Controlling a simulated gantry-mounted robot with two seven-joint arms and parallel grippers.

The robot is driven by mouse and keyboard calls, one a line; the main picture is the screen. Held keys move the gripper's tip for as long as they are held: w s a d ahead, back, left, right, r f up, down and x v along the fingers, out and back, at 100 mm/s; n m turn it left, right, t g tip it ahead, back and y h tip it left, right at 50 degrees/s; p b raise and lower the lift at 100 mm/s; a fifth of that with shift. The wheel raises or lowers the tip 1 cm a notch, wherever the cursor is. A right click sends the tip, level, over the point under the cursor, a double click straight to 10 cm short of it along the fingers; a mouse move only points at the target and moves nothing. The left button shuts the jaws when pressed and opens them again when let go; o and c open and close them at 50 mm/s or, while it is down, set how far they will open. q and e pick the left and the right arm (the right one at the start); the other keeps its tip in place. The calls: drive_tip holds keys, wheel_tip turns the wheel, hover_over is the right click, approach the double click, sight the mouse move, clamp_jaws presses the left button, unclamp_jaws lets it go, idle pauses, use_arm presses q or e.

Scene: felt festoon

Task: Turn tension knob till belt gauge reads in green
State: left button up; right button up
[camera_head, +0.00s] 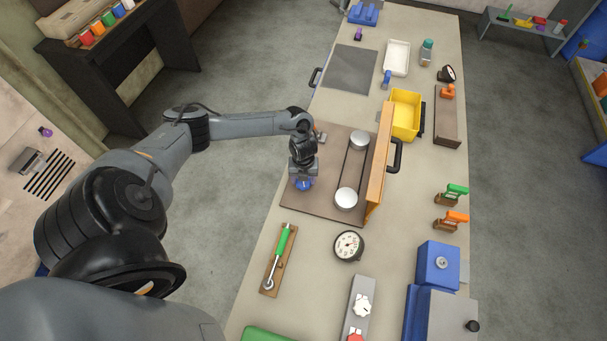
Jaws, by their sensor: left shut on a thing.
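A blue knob (303,185) sits at the left side of a brown board (325,208). My left gripper (303,176) points down at the knob from above and is shut on it, covering part of it. On the board, a dark belt (366,168) runs around two pale round pulleys, one far (359,140) and one near (346,199). A round gauge with a white face and dark rim (349,246) lies on the bench in front of the board. Its needle and any green band are too small to read. My right gripper is not in view.
An orange guard panel with a black handle (380,165) stands along the board's right edge. A green-handled tool (282,245) lies on a holder in front. A yellow bin (406,112) is behind; blue boxes (438,262) stand front right. Bare bench lies right of the panel.

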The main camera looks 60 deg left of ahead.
use_arm(q)
drive_tip(key=n+p, duration=0.3)
drive_tip(key=shift+r+n, duration=0.25)
drive_tip(key=shift+n, duration=0.15)
drive_tip(key=n+p, duration=0.3)
drive_tip(key=n, duration=0.1)
drive_tip(key=shift+n+p, duration=0.3)
drive_tip(key=n+p, duration=0.2)
drive_tip(key=n, duration=0.1)
drive_tip(key=shift+s, duration=0.1)
drive_tip(key=shift+f+n+p, duration=0.15)
drive_tip(key=shift+n+p, duration=0.85)
drive_tip(key=shift+n, duration=0.4)
drive_tip(key=o, duration=1.1)
drive_tip(key=shift+f, duration=0.1)
drive_tip(key=shift+c, duration=0.2)
